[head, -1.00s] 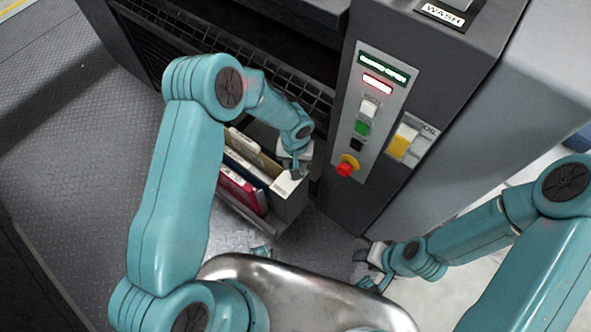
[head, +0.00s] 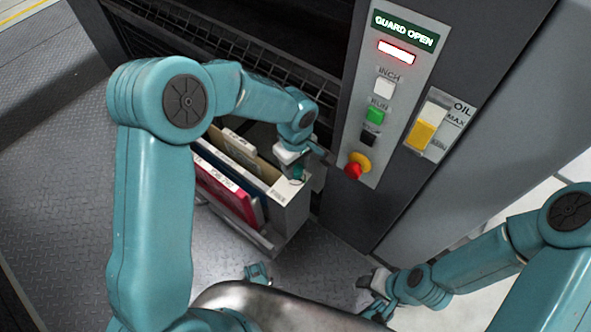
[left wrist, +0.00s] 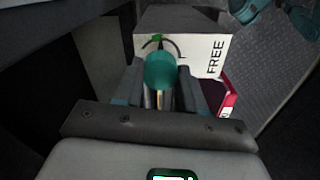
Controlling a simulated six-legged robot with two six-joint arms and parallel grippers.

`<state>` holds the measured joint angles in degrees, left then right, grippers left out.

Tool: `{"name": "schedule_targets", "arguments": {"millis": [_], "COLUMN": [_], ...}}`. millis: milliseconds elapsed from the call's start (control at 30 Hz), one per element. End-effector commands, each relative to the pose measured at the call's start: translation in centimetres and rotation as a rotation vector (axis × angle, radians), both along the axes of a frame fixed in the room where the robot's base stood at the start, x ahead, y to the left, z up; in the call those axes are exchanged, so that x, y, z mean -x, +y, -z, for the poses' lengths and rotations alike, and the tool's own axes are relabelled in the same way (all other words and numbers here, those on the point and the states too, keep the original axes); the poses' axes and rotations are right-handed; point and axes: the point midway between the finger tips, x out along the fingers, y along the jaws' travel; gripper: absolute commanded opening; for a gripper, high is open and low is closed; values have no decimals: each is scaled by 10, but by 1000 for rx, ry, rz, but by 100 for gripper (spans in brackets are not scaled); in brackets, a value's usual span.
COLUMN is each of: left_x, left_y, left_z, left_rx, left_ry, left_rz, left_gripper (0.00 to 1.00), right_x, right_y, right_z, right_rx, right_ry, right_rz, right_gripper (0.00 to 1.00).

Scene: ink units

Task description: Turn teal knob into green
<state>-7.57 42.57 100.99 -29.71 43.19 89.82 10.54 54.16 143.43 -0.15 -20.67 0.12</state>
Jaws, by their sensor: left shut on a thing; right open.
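The teal knob (left wrist: 160,71) is a round knob on the pale end face of a box (left wrist: 190,22). In the left wrist view a dark arc with a small green mark (left wrist: 157,38) shows just above the knob, beside the word FREE. I cannot make out where the knob points. My left gripper (left wrist: 162,88) has a finger on each side of the knob and is shut on it. In the head view this gripper (head: 296,162) is at the near end of the box. My right gripper (head: 374,286) is open and empty, low in the picture, away from the box.
A dark machine column carries a control panel (head: 393,90) with a lit GUARD OPEN sign, buttons and a red stop button (head: 354,170), close right of my left gripper. A yellow and white oil gauge (head: 427,128) is further right.

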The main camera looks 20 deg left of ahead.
Motion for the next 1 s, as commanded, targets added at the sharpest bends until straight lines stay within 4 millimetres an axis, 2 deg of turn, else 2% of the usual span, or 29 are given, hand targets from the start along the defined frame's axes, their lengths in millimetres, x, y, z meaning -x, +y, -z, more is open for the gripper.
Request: {"name": "schedule_targets", "arguments": {"millis": [100,400,900,933,1000], "left_x": [-1,0,0,0,0], "left_y": [1,1,2,2,2], "left_z": [2,0,-1,-1,-1], "left_rx": [-1,-2,-3,-3,-3], "left_ry": [-2,-2,-1,-1,-1], "left_rz": [-62,-151,-164,-164,-164], "left_gripper": [9,9,9,50,66], "right_x": [-2,-4,-4,-4,-4], "right_y": [-2,-3,-3,-3,-3], "right_z": [9,15,15,15,15], "right_rx": [2,2,3,3,3], "right_ry": [-3,-6,-7,-7,-7], "right_rz": [6,14,14,14,14], "right_gripper": [43,43,43,43,43]}}
